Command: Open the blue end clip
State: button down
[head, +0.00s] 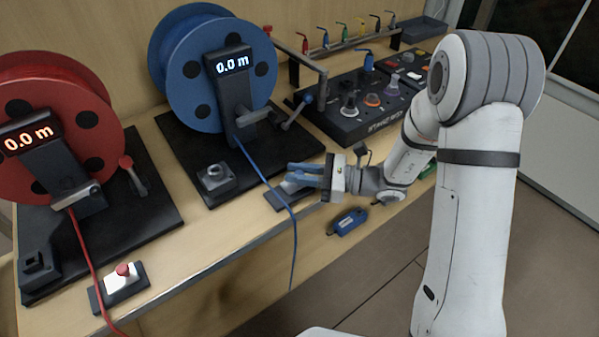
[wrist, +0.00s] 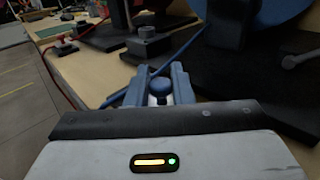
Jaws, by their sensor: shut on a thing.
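The blue end clip (wrist: 160,98) shows in the wrist view as a round blue knob on a pale body. It sits between the two blue fingers of my gripper (wrist: 160,80), which is shut on the knob. In the head view my gripper (head: 303,172) is low over the bench's front edge, and its fingers hide most of the clip. A dark base plate (head: 279,201) shows below the fingers. The blue line (head: 266,182) runs from the blue reel (head: 178,65) past the fingertips and over the bench edge. Whether the clip is open cannot be seen.
A red reel (head: 40,160) stands at left, with a red-knobbed clip (head: 123,271) near the front edge. A dark guide block (head: 215,178) stands left of my gripper. A control panel (head: 360,125) lies behind my arm. A blue box (head: 347,221) is at the bench's front.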

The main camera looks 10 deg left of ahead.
jog(key=shift+s+a+r, duration=0.1)
jog(key=shift+s, duration=0.1)
jog(key=c, duration=1.3)
grip_release()
jog(key=shift+c, duration=0.2)
jog(key=d, duration=0.7)
jog(key=shift+w+d, duration=0.3)
jog(key=shift+d, duration=0.1)
